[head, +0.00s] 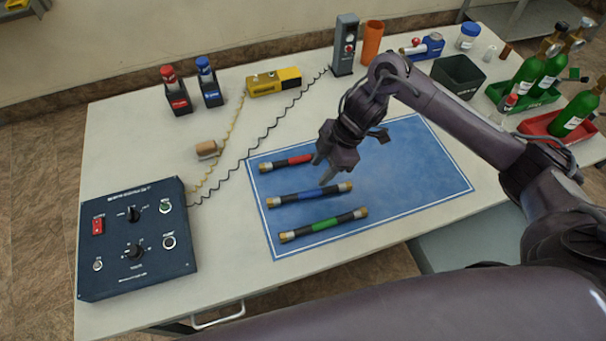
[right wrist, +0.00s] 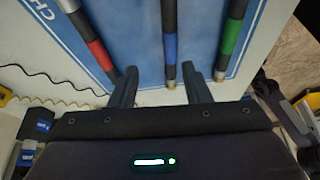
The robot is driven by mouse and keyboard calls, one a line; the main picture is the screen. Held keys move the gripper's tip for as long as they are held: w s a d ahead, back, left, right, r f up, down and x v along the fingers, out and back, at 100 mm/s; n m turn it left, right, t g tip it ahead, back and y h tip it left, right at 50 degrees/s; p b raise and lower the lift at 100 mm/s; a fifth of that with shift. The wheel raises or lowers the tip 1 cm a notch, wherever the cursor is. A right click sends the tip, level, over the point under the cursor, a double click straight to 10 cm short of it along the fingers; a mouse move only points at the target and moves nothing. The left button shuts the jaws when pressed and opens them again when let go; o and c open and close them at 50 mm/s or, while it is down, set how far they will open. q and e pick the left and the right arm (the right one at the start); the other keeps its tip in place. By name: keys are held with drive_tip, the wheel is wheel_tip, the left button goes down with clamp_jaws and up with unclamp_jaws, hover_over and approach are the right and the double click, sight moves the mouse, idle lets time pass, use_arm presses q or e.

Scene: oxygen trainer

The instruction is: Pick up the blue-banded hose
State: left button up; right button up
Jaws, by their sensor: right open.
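The blue-banded hose (head: 308,195) lies flat on the blue mat (head: 420,170), black with brass ends and a blue band in its middle. The red-banded hose (head: 293,161) lies behind it, partly hidden by my right gripper, and the green-banded hose (head: 325,225) lies in front. My right gripper (head: 322,170) is open and empty above the mat, near the blue band. In the right wrist view the blue-banded hose (right wrist: 170,45) runs between the two spread fingers (right wrist: 160,88), and they appear apart from it. My left gripper is not in view.
A control box (head: 136,240) stands at the table's left front. Red and blue bottles, a yellow device (head: 273,82) and coiled cords lie farther back. Green cylinders in a green tray (head: 528,98) and a red tray (head: 540,128) stand at right. The mat's right side is bare.

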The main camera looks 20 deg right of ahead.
sight(310, 192)
drive_tip(key=shift+s+a+f, duration=0.2)
drive_tip(key=shift+s+f, duration=0.1)
drive_tip(key=shift+s, duration=0.05)
drive_tip(key=shift+s+a+f+b, duration=0.15)
drive_tip(key=shift+s+a+f, duration=0.15)
drive_tip(key=shift+f, duration=0.3)
drive_tip(key=shift+s+a+f+b, duration=0.15)
drive_tip(key=shift+s+a+f, duration=0.15)
drive_tip(key=shift+f, duration=0.3)
drive_tip(key=x, duration=0.2)
drive_tip(key=shift+w+f, duration=0.15)
drive_tip(key=shift+f, duration=0.2)
drive_tip(key=shift+a+f, duration=0.25)
drive_tip(key=shift+f, duration=0.2)
drive_tip(key=c, duration=0.6)
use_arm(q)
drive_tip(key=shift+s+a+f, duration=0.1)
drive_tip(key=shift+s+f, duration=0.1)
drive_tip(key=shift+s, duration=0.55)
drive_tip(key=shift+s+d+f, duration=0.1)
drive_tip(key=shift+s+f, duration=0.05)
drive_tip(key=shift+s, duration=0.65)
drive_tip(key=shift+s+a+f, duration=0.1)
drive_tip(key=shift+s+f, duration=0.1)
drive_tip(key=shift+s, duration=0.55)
use_arm(e)
clamp_jaws()
